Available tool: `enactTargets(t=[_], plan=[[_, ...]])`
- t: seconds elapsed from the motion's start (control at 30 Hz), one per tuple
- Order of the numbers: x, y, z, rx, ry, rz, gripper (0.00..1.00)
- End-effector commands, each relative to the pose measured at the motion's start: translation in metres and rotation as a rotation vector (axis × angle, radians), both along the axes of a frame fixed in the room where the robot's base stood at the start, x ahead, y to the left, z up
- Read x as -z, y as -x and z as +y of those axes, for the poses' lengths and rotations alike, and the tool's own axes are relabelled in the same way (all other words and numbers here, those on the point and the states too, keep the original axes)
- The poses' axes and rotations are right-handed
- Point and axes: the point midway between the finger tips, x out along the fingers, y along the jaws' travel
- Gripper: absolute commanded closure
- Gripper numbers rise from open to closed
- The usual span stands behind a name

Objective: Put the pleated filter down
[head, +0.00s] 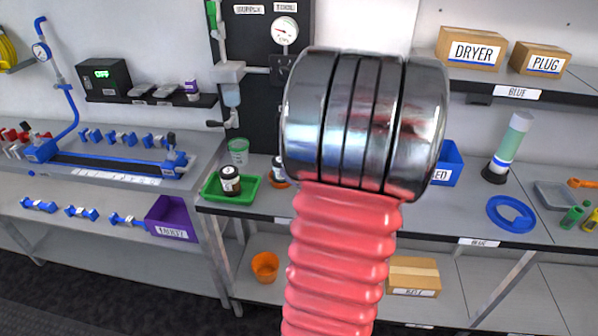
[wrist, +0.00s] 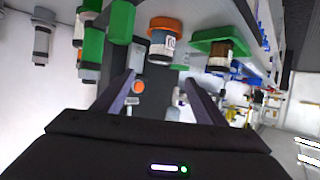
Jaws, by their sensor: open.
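I cannot pick out the pleated filter for certain in either view. My gripper (wrist: 160,82) shows in the wrist view with its two dark fingers apart and no object clearly held between them. In the head view my own arm, with its shiny dark cylinder and red bellows, fills the middle and hides the gripper. A brown jar (head: 230,181) stands on a green tray (head: 212,187). A second jar (head: 277,168) stands on an orange disc, partly hidden by my arm. The wrist view shows these jars upside down, beyond the fingers: one on the orange disc (wrist: 164,25), one by the green tray (wrist: 219,47).
A green cup (head: 238,150) stands behind the tray. An orange cup (head: 265,266) is on the lower shelf. A purple bin (head: 172,219) sits at left. A clear green cylinder (head: 508,147) and blue ring (head: 511,214) are at right, with some bare bench between things.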

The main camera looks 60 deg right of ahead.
Motion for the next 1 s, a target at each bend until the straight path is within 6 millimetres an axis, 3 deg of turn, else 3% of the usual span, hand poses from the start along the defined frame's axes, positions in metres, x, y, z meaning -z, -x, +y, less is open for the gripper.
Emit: enactTargets(t=[0.67,1.0], plan=[[-0.001,-0.002,0.001,-0.001,0.003,0.003,0.35],[-0.030,-0.040,0.024,0.026,0.079,0.098,0.35]])
